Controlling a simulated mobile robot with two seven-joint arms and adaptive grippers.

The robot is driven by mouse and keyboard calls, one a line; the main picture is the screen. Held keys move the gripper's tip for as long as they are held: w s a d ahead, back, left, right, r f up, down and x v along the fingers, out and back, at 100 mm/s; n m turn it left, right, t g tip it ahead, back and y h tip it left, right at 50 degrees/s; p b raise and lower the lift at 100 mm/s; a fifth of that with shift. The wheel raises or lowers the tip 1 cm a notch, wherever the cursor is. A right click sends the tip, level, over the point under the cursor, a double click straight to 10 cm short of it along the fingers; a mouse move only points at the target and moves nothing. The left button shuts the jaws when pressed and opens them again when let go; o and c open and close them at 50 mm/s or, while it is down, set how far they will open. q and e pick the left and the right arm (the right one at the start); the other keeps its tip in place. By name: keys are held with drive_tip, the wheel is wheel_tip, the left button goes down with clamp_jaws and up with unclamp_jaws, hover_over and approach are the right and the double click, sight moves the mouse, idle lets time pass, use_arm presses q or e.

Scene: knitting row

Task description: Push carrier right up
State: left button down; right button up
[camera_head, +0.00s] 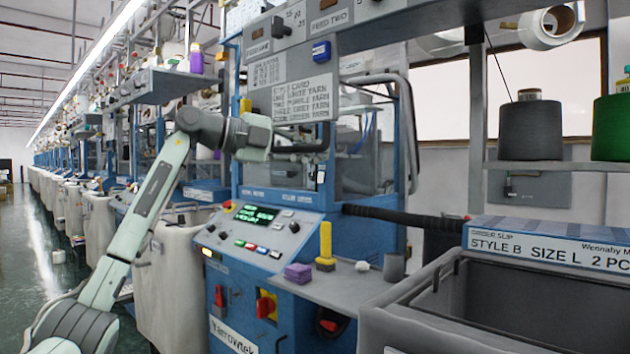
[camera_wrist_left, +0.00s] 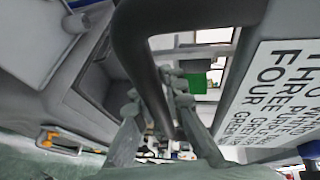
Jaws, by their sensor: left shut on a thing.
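My left gripper (camera_head: 290,141) is in front of the knitting machine's blue frame, just below the sign listing yarn feeds (camera_head: 302,99). It is shut on a dark bar, which looks like the carrier's handle (camera_wrist_left: 136,48). In the left wrist view the bar curves down between the two fingers (camera_wrist_left: 158,108). My right gripper is not in view.
Below is the control panel (camera_head: 262,232) with a green display. A side shelf (camera_head: 340,290) holds a purple block (camera_head: 298,273) and a yellow-handled tool (camera_head: 326,246). A grey bin (camera_head: 400,322) stands at the right. A dark hose (camera_head: 400,214) crosses behind the shelf.

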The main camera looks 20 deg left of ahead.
use_arm(q)
drive_tip(key=shift+a+r, duration=0.1)
drive_tip(key=shift+r, duration=2.55)
drive_tip(key=c, duration=1.6)
unclamp_jaws()
drive_tip(key=shift+c, duration=0.2)
drive_tip(key=shift+o, duration=0.4)
drive_tip(key=shift+f, duration=0.1)
drive_tip(key=v, duration=1.2)
